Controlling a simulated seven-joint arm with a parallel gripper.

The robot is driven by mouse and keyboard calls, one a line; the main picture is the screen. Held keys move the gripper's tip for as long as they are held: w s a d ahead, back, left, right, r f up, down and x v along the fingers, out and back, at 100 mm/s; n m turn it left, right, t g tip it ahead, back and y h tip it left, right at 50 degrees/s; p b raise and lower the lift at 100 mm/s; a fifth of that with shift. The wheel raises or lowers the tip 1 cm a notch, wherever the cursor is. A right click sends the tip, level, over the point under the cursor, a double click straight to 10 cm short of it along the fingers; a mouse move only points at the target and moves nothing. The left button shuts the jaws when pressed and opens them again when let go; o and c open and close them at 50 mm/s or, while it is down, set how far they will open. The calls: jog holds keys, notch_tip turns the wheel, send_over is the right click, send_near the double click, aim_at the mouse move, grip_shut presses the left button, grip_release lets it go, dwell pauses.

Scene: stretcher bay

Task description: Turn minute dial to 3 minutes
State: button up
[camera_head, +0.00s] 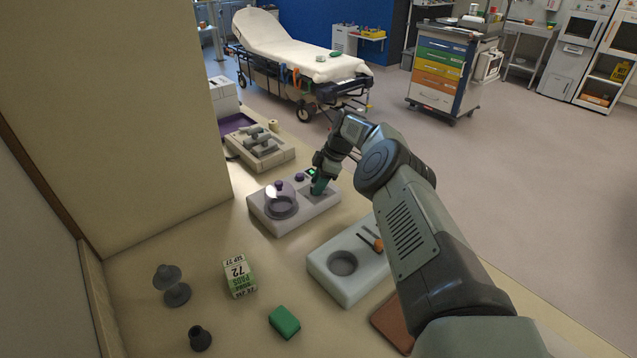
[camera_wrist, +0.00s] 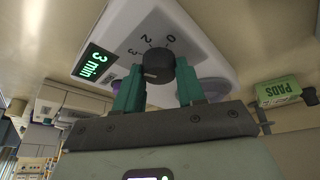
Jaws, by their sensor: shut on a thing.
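A white device (camera_head: 285,222) stands on the counter, with a clear round dome (camera_head: 281,200) on its left part. In the wrist view its panel (camera_wrist: 205,50) carries a dark round minute dial (camera_wrist: 158,62) with printed marks, among them 0, 2 and 3. A lit display (camera_wrist: 95,63) beside the dial reads "3 min". My gripper (camera_wrist: 160,85) has its two teal fingers on either side of the dial, shut on it. In the head view my gripper (camera_head: 318,187) is at the device's right part and hides the dial. I cannot tell the dial's pointer direction.
A pale block with a round well (camera_head: 345,290) stands right of the device, near my arm. A pads box (camera_head: 239,277), a green block (camera_head: 285,321) and dark stands (camera_head: 177,294) are in front. Another device (camera_head: 262,150) stands behind. Bare counter lies between them.

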dwell(0.6)
jog(key=o, duration=1)
jog(key=shift+o, duration=0.2)
jog(key=shift+r, duration=0.1)
jog(key=v, duration=1)
jog(key=shift+w+r, duration=0.15)
jog(key=shift+r, duration=0.15)
jog(key=shift+d, duration=0.15)
